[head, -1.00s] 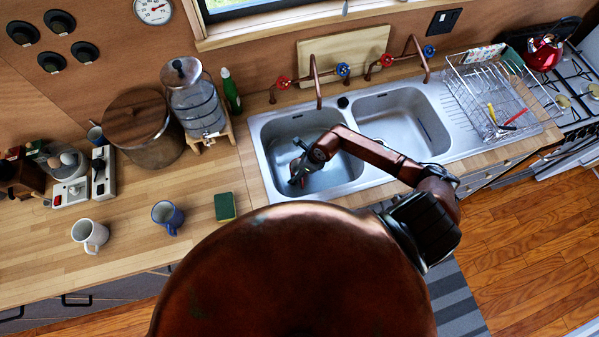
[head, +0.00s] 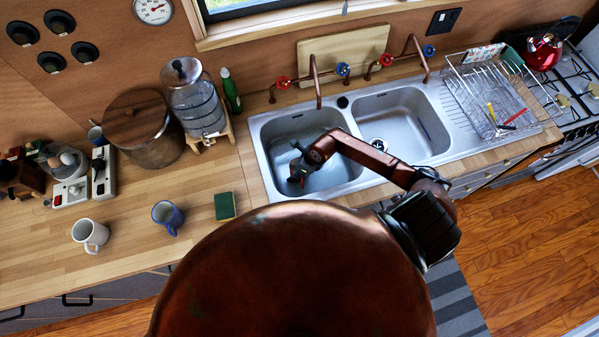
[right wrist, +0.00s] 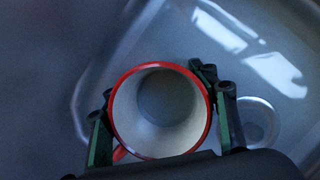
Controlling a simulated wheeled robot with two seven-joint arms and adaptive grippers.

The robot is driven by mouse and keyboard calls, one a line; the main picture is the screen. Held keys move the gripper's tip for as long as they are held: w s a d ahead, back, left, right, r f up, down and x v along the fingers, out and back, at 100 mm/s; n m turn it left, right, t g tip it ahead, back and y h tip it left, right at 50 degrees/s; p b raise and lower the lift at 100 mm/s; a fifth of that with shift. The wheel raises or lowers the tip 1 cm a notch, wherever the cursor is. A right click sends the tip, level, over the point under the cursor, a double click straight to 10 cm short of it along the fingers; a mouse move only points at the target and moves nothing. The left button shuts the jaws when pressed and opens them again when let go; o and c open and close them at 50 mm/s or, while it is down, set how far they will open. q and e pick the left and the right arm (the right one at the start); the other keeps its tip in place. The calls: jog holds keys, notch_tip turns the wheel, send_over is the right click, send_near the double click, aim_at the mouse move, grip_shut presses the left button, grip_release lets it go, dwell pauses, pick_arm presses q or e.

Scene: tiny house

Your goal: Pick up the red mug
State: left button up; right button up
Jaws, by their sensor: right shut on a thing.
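The red mug (right wrist: 158,112) shows in the right wrist view, seen from above, with a red rim and a pale inside. Its fingers are on both sides of it: my right gripper (right wrist: 160,118) is shut on the mug. In the head view my right gripper (head: 297,170) reaches down into the left sink basin (head: 340,178). The mug is mostly hidden there, with only a small red patch by the fingers. I cannot tell whether the mug touches the basin floor. My left gripper does not show.
A white mug (head: 88,233), a blue mug (head: 166,215) and a green sponge (head: 225,207) are on the counter to the left. Copper taps (head: 317,85) rise behind the basins. A dish rack (head: 490,105) stands further right.

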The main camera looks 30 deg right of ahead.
jog(key=c, duration=0.5)
jog(key=shift+r, duration=0.1)
